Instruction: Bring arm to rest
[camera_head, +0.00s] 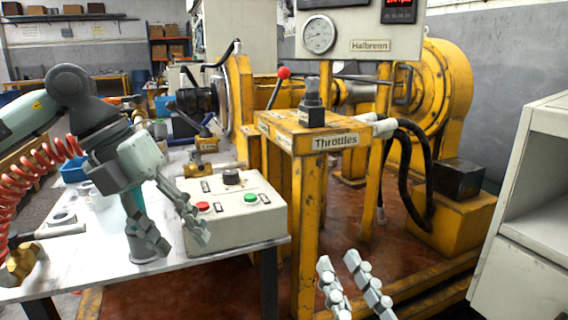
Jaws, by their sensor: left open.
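My left arm (75,95) comes in from the left, over the white table. Its gripper (182,245) points downward with its two fingers apart, and nothing shows between them. It is in front of the control box (240,220), overlapping its left end in the picture; I cannot tell whether it touches. My right gripper (338,262) shows at the bottom edge, right of centre. Its two fingers point up and stand apart, with nothing between them. The rest of the right arm is out of view.
The yellow throttle stand (310,135) with a red-knobbed lever (283,73) stands right of the table (110,278). A red coiled hose (25,180) hangs at the left. A white cabinet (525,210) is at the right.

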